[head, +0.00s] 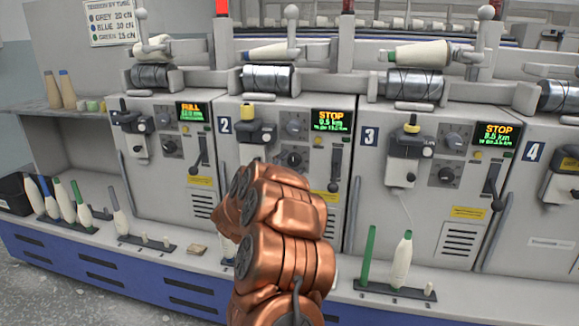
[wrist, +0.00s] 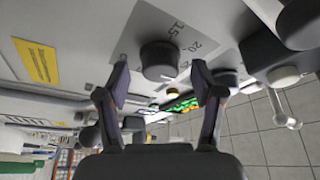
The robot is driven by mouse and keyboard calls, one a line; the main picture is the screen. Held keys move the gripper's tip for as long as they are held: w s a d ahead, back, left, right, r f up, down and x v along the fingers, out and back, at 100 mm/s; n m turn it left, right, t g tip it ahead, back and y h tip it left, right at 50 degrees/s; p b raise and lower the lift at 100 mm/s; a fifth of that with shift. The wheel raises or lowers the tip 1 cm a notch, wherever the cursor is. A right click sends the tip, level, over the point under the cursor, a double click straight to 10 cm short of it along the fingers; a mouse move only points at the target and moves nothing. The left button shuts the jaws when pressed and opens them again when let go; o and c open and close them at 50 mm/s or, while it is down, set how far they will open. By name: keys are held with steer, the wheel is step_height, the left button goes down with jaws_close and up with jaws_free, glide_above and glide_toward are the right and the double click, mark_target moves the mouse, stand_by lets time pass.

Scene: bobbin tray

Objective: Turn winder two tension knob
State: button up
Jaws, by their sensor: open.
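Winder two, marked by the blue "2" label (head: 225,126), stands left of centre in the head view, and its screen (head: 330,122) reads STOP. Its lower dark knob (head: 292,160) shows just above my copper arm. In the wrist view a dark round knob (wrist: 159,60) sits on a grey scale plate with printed numbers, 15 and 20 among them. My gripper (wrist: 160,70) is open, with one finger on each side of this knob. Gaps show on both sides, and I cannot tell the distance in depth. The arm hides my gripper in the head view.
A black lever (head: 335,168) stands right of winder two's knobs. Winder three (head: 370,136) is to the right, also showing STOP. Bobbins on pegs (head: 83,205) line the ledge at left. A cone and tube stand (head: 395,289) sits at front right.

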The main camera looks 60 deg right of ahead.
steer(key=v, duration=1.2)
stand_by(0.4)
